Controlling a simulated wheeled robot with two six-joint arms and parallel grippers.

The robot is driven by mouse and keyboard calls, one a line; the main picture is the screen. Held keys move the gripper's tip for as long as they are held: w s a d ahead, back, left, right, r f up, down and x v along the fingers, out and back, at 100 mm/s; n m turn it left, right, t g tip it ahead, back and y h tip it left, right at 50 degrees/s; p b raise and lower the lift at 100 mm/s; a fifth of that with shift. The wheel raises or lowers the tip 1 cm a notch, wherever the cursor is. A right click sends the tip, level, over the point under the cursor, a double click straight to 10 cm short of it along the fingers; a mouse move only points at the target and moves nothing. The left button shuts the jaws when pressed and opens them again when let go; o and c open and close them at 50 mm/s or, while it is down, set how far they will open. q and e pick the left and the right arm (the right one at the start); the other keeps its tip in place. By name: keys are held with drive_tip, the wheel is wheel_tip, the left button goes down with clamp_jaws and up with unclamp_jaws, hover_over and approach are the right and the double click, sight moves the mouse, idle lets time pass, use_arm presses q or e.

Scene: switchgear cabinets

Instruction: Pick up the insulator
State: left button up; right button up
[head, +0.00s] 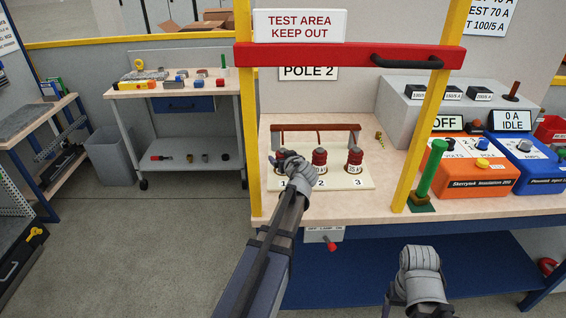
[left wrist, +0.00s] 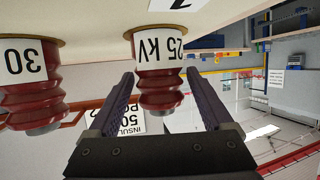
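Three red-brown ribbed insulators stand in a row on a white numbered board (head: 335,181). The one at place 1 (head: 281,154) is partly hidden by my left gripper (head: 291,165). The others stand at place 2 (head: 320,158) and place 3 (head: 355,158). In the left wrist view, which is upside down, an insulator marked 25 kV (left wrist: 158,75) sits between the spread fingers of my left gripper (left wrist: 158,95), with gaps at its sides. A second insulator marked 30 (left wrist: 30,80) is to its left.
A red bar (head: 350,56) between yellow posts (head: 418,130) crosses above the bench. A brown rail on grey supports (head: 315,127) stands behind the insulators. A green rod (head: 431,168) and orange instrument (head: 480,178) stand to the right.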

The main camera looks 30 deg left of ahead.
use_arm(q)
clamp_jaws()
idle(0.5)
drive_tip(key=shift+r, duration=0.15)
wheel_tip(320, 180, up, 10)
drive_tip(key=p, duration=1)
